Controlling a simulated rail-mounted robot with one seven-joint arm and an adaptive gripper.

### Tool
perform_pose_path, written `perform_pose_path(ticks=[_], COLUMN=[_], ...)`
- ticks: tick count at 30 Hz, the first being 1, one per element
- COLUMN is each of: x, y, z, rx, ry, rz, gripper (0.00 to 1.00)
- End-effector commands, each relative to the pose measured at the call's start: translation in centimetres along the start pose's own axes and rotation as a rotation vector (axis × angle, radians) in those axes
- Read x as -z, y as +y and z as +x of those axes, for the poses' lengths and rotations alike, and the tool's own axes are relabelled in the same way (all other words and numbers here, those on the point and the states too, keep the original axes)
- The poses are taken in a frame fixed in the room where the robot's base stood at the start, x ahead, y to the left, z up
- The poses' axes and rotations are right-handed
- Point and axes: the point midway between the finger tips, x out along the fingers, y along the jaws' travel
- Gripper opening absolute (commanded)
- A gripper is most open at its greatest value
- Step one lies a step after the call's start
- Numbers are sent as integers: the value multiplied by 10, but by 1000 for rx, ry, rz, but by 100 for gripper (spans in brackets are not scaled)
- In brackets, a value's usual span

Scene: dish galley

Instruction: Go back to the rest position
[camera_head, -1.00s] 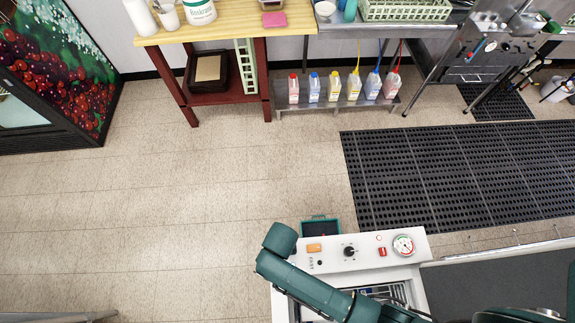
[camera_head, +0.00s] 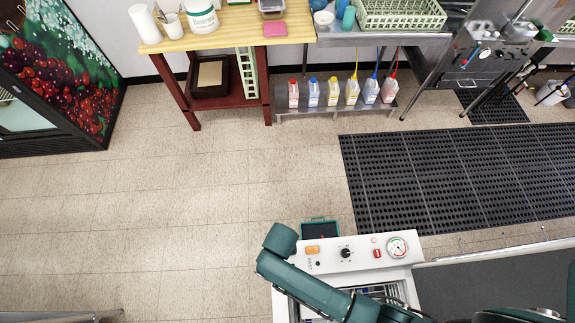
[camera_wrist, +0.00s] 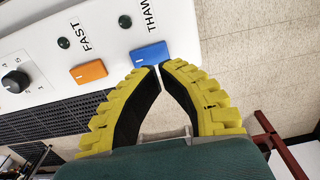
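My gripper (camera_wrist: 160,70) shows in the wrist view with its two yellow-ribbed fingers curved in and their tips together, nothing held between them. The tips are close to a blue rocker switch (camera_wrist: 150,54) marked THAW; I cannot tell whether they touch it. An orange rocker switch (camera_wrist: 89,72) marked FAST is to its left. Both are on a white control panel (camera_head: 325,265). In the head view my green arm reaches over the panel's left end, and my fingers are hidden.
The panel also carries a black knob (camera_head: 346,252), a red switch (camera_head: 377,253) and a round gauge (camera_head: 397,247). A black floor mat (camera_head: 460,175) lies right of centre. A wooden table (camera_head: 230,28) and a steel counter (camera_head: 345,38) stand at the back. The left floor is clear.

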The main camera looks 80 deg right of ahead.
Motion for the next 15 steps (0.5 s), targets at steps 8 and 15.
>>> perform_pose_path(ticks=[8,15], x=[0,0], y=[0,0], z=[-20,-18], rx=[0,0], ry=[0,0], rz=[0,0], gripper=[0,0])
